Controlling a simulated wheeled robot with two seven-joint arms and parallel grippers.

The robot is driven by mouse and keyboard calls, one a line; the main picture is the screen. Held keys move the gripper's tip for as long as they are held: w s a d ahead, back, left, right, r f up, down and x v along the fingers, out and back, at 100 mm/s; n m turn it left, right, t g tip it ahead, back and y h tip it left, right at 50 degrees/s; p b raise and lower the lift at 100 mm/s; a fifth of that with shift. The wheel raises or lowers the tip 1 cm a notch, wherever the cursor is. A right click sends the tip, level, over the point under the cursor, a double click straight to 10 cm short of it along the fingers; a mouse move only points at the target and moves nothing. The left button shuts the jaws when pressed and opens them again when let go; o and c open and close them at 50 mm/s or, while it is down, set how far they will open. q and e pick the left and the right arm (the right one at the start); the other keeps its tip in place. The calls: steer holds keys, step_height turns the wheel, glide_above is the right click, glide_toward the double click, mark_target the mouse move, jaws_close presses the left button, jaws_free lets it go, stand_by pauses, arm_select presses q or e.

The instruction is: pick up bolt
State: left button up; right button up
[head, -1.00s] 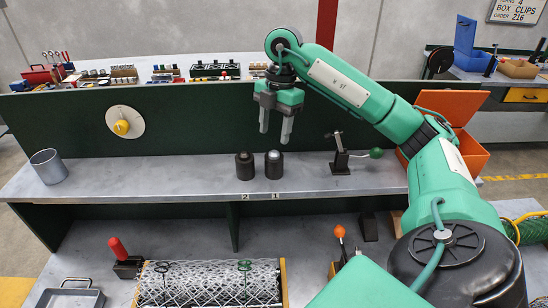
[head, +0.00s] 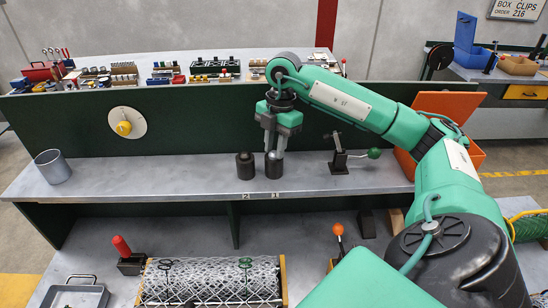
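A silver-topped piece, which I take to be the bolt (head: 274,154), stands in a dark round holder (head: 274,169) on the shelf, above the label 1. My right gripper (head: 275,151) points straight down over this holder. Its two fingers stand close together at the silver top, one on each side, and largely cover it. They look shut on it, and it appears still seated in the holder. My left gripper is out of view.
A second dark holder (head: 245,166) stands just left, close to the fingers. A lever clamp (head: 341,160) is to the right, and a metal cup (head: 52,167) at the far left. A green back panel (head: 190,135) rises behind the shelf. Wire mesh (head: 205,281) lies below.

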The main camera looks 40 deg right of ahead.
steer(key=shift+r, duration=0.1)
steer(key=shift+w+r+b, duration=0.1)
steer(key=shift+r+b, duration=0.2)
steer(key=shift+r, duration=0.5)
step_height(320, 180, up, 7)
step_height(320, 180, up, 11)
steer(key=p, duration=0.3)
glide_above(275, 151)
steer(key=shift+a+r, duration=0.1)
steer(key=shift+r, duration=0.05)
